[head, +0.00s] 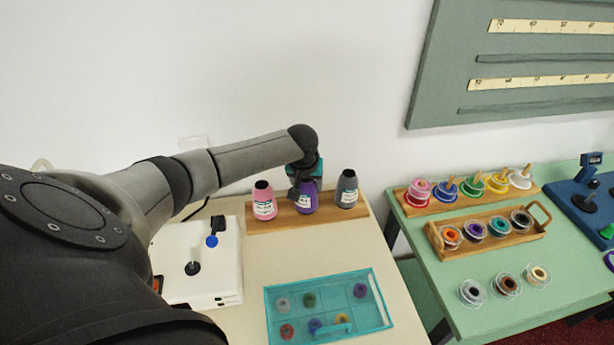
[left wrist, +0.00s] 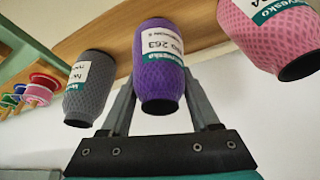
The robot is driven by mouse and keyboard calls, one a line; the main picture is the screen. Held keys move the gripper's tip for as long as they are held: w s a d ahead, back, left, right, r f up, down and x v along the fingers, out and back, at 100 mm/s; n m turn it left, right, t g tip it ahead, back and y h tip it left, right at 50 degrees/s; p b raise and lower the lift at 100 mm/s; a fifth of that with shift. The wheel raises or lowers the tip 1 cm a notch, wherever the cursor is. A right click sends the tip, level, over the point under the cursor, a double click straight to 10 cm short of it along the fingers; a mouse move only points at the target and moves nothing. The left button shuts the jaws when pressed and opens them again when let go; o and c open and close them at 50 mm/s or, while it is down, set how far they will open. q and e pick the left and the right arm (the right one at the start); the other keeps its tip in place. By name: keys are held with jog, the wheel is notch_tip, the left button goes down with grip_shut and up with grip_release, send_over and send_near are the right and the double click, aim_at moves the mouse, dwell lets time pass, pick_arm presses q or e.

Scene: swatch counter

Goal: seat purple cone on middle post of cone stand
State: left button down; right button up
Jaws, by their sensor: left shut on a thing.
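The purple cone (head: 306,197) stands at the middle place of the wooden cone stand (head: 285,222), between a pink cone (head: 264,203) on the left and a grey cone (head: 347,190) on the right. My left gripper (head: 304,185) is at the purple cone from above and is shut on it. In the left wrist view the purple cone (left wrist: 161,70) sits between the two fingers (left wrist: 160,105), with the grey cone (left wrist: 90,88) and pink cone (left wrist: 275,35) to either side. The middle post is hidden, so I cannot tell how deep the cone sits. My right gripper is out of view.
A white machine (head: 198,262) with a blue knob is at the left of the table. A teal lidded box (head: 376,318) of small spools lies in front of the stand. A green table (head: 450,272) with spool racks is at the right. The wall is close behind.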

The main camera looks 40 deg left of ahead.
pick_arm(q)
jog(key=shift+c, duration=0.2)
grip_release()
jog(key=shift+r, duration=0.1)
jog(key=p+v, duration=0.2)
jog(key=v, duration=1.3)
jog(key=shift+p, duration=0.35)
jog(key=shift+w, duration=0.1)
